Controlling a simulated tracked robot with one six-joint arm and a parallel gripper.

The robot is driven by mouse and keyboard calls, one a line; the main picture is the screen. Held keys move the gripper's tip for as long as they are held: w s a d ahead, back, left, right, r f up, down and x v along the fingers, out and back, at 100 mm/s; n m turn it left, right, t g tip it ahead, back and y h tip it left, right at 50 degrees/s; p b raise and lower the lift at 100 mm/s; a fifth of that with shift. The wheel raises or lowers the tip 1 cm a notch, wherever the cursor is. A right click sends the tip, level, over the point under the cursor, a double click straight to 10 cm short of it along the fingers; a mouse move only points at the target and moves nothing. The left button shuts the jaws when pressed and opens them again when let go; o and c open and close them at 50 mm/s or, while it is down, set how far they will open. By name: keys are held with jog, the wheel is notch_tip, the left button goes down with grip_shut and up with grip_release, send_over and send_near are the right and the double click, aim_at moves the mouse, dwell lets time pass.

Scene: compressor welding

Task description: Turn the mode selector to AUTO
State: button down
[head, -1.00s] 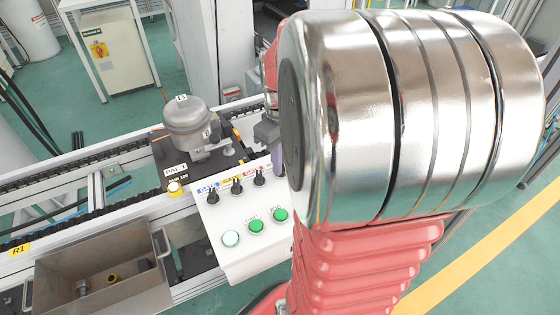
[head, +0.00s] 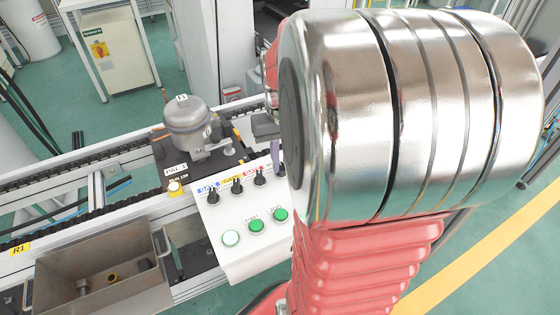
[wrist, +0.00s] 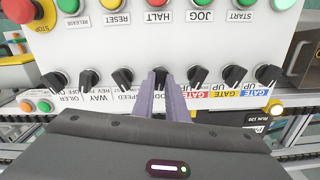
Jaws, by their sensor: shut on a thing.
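A white control panel (wrist: 230,40) fills the upper part of the wrist view, with a row of black rotary knobs along its lower part. My gripper (wrist: 160,80) has its two lavender fingers closed on the sides of one black knob (wrist: 160,71) in the middle of the row.
Neighbouring knobs (wrist: 122,78) (wrist: 198,75) stand close on both sides of the fingers. A red stop button (wrist: 18,10) and several coloured buttons line the panel. A grey compressor (head: 187,122) sits on the conveyor behind, and a metal bin (head: 100,272) is at left.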

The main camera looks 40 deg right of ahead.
aim_at(281, 166)
jog(key=shift+m, duration=1.1)
jog(key=c, duration=1.8)
grip_release()
jog(key=shift+o, duration=0.2)
notch_tip(281, 166, up, 14)
jog(key=shift+f, duration=0.15)
